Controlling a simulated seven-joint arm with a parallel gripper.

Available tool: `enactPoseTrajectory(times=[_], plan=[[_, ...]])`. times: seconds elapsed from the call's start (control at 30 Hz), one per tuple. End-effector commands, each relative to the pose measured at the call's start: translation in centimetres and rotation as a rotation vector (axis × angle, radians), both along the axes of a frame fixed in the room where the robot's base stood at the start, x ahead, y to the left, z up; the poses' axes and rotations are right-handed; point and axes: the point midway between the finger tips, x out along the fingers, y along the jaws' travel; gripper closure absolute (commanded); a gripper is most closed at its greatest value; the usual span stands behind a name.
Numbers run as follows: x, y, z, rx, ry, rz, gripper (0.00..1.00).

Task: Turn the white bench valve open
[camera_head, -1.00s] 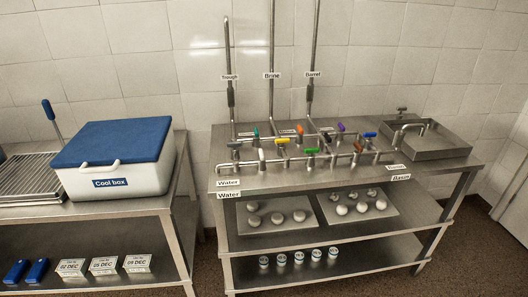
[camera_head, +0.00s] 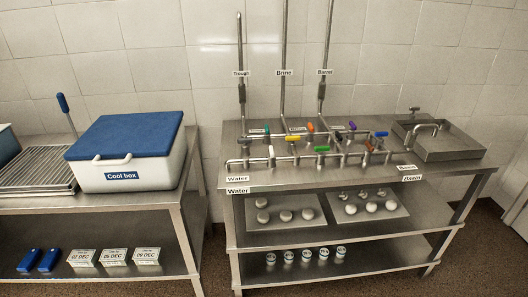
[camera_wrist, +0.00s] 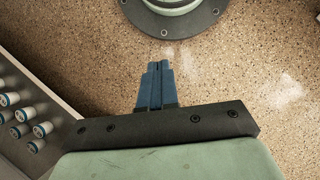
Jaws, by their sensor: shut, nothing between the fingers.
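The bench valves stand in two rows on pipes on top of the steel bench (camera_head: 300,179). A small pale handle at the left of the front row looks like the white bench valve (camera_head: 271,151). It appears upright, but it is too small to tell its exact setting. A green valve (camera_head: 321,149) is to its right, and a yellow valve (camera_head: 292,138) is behind it. My gripper (camera_wrist: 157,65) shows only in the wrist view, with its blue fingers together and empty over the speckled floor. It is away from the valves.
A blue-lidded cool box (camera_head: 122,178) stands on the left table. A basin (camera_head: 455,155) is at the bench's right end. Tall pipes rise behind the valves. Lower shelves hold trays and several small jars, also seen in the wrist view (camera_wrist: 42,130).

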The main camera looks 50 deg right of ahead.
Motion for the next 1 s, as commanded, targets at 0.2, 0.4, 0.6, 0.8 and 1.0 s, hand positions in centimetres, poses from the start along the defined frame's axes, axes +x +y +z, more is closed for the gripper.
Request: enactPoseTrajectory(times=[0.2, 0.4, 0.6, 0.8, 1.0], plan=[[5.6, -2.8, 3.7, -0.039, -0.058, 0.016, 1.0], [9.9, -5.5, 7.7, -0.083, -0.104, 0.027, 1.0], [13.7, -8.5, 12.3, -0.131, -0.147, 0.029, 1.0], [16.8, -11.6, 17.3, -0.185, -0.188, 0.027, 1.0], [19.3, -14.7, 22.8, -0.242, -0.223, 0.018, 1.0]])
